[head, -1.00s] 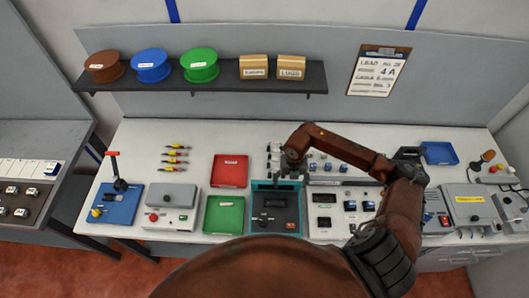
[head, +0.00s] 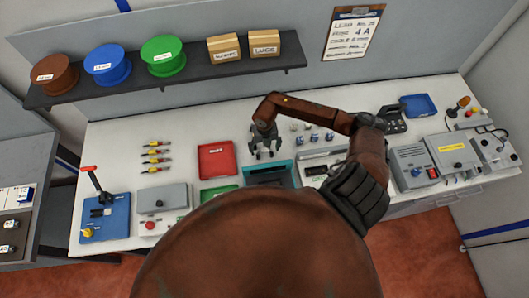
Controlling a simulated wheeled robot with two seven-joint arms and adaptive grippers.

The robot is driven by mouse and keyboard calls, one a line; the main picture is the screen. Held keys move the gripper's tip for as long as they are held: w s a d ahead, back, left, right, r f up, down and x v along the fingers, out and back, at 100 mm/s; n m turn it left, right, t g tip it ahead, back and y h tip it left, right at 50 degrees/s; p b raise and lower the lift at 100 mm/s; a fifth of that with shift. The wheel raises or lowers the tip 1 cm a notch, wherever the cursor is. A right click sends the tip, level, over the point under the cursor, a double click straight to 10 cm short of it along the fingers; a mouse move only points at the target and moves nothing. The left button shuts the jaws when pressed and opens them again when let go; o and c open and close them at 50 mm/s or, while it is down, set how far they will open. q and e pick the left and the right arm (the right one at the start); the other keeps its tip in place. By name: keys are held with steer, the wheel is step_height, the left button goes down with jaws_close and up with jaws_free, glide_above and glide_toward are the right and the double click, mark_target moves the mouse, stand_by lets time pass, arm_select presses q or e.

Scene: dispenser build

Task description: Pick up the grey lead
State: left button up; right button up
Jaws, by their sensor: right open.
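My right gripper (head: 266,153) points down over the bench behind the teal-framed unit (head: 283,167), with its fingers spread. I see nothing held between them. I cannot make out a grey lead for certain; the small parts near the fingers are too small and partly hidden by the gripper. Several leads (head: 156,154) with red and yellow ends lie in a column on the left of the bench. My left gripper is not in view.
A red tray (head: 216,158) is left of the gripper, with a green tray (head: 211,190) in front of it. Small blue-and-white parts (head: 312,137) stand to the right. A shelf (head: 200,78) with spools and boxes hangs behind. My body hides the bench's front middle.

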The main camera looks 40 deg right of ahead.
steer(key=shift+f, duration=0.9)
steer(key=c, duration=1.3)
